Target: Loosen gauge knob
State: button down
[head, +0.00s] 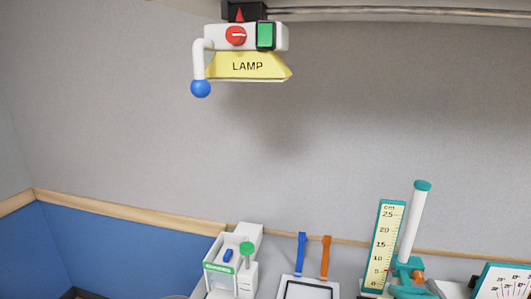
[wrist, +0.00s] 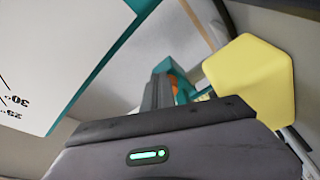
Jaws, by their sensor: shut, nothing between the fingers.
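The height gauge, with its cm scale (head: 384,245) and white upright column (head: 412,228), stands at the lower right of the head view. A small orange part (head: 418,275), which looks like its knob, sits on the teal slider (head: 403,268) at the column's foot. In the wrist view, my gripper (wrist: 160,82) shows as dark fingers, shut and empty. Just beyond them are a teal part (wrist: 178,72) and an orange part (wrist: 181,92), partly hidden by the fingers. I cannot tell whether the fingers touch them. My gripper is not in the head view.
A white angle-scale panel (wrist: 50,50) with a teal edge is close on the left in the wrist view; a yellow block (wrist: 252,80) is on the right. The lamp (head: 247,66) hangs overhead. A white device (head: 232,265) and blue and orange straps (head: 325,258) stand left of the gauge.

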jog(key=shift+d, duration=0.1)
jog(key=s+a, duration=0.1)
jog(key=s, duration=0.5)
jog(key=shift+p, duration=0.35)
